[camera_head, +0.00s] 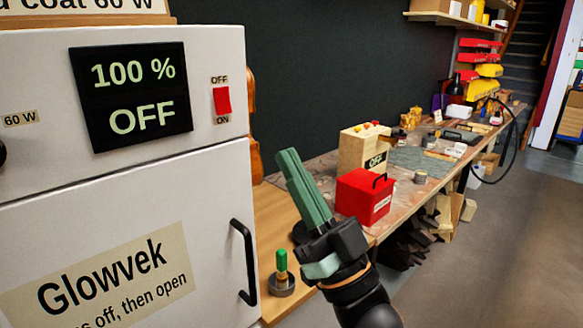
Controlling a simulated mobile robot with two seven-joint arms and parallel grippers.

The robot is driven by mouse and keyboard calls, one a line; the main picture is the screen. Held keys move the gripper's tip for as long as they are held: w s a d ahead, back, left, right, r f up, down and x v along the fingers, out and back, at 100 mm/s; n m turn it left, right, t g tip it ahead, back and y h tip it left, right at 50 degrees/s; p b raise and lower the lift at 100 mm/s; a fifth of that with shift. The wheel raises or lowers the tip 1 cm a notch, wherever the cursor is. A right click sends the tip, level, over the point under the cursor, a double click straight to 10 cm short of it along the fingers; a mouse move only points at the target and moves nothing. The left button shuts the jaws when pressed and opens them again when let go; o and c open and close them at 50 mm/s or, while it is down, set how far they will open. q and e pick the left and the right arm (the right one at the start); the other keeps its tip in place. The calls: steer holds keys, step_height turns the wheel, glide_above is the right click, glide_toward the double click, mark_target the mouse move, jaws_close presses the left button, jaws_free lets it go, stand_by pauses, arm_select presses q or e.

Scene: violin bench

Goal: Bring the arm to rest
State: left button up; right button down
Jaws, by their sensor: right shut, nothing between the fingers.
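My right gripper (303,188) is raised in front of the workbench, at the middle of the picture. Its green fingers are together, pointing up and to the left, with nothing between them. The black arm behind it comes in from the bottom. It is right of a white cabinet (200,190) and appears apart from it. My left gripper is not in view.
The cabinet's display (131,95) reads 100 % and OFF; its red switch (222,101) and black door handle (243,262) face me. A red box (362,197), a wooden OFF box (358,150) and a green-handled tool (281,266) stand on the bench. Open floor (470,260) lies right.

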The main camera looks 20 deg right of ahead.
steer(key=w+f+m+g+h+p, duration=0.1)
steer(key=w+f+g+h+p, duration=0.25)
steer(key=f, duration=0.85)
steer(key=w+f+m+g+h+p, duration=0.15)
steer(key=f+g, duration=0.25)
steer(key=f, duration=0.7)
steer(key=s+f+g+h+p, duration=0.1)
steer(key=s+f+g, duration=0.3)
steer(key=s+f, duration=0.5)
steer(key=s+f+g+h+p, duration=0.1)
steer(key=s+f+g+p, duration=0.2)
steer(key=f, duration=1.3)
steer(key=s+g, duration=0.2)
steer(key=s, duration=0.3)
steer(key=shift+s+d+f, duration=0.15)
steer(key=shift+s+f, duration=0.15)
steer(key=shift+s, duration=0.1)
steer(key=shift+n+g, duration=0.25)
